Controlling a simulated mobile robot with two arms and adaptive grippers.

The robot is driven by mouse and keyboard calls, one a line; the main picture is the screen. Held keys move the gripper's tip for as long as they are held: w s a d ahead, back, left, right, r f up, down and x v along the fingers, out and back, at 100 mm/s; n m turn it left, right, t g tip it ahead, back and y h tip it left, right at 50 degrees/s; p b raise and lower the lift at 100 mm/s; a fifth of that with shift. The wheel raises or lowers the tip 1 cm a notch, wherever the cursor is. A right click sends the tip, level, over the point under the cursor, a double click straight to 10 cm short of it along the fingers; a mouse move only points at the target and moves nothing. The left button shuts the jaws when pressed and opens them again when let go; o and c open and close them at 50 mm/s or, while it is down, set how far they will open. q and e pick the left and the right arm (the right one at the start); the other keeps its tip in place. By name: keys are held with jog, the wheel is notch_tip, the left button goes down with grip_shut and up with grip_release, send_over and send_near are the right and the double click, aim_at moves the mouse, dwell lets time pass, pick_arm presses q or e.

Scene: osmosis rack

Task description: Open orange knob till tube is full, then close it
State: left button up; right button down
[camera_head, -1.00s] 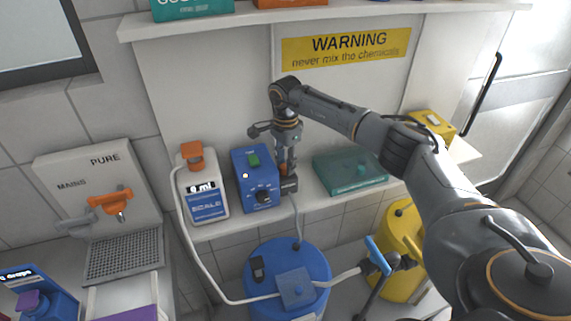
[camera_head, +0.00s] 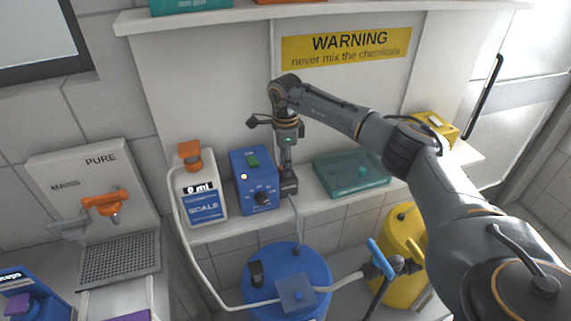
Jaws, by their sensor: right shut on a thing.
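An orange knob (camera_head: 103,202) sits on the front of the white panel marked PURE at the left, well away from my grippers. An orange piece (camera_head: 190,155) tops the white scale unit (camera_head: 204,200), whose display reads 0 ml. My right gripper (camera_head: 288,186) points down at the right side of the blue box (camera_head: 252,166) with a black dial. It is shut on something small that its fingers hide. I cannot make out a tube being filled. My left gripper is not in view.
A teal case (camera_head: 350,175) lies on the shelf right of my right gripper. A blue drum (camera_head: 290,262) with hoses and a yellow drum (camera_head: 402,232) stand below. A metal drip grate (camera_head: 120,260) lies under the panel.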

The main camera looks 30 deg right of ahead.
jog(key=c, duration=1)
grip_release()
notch_tip(320, 180, up, 12)
jog(key=shift+s+f, duration=0.1)
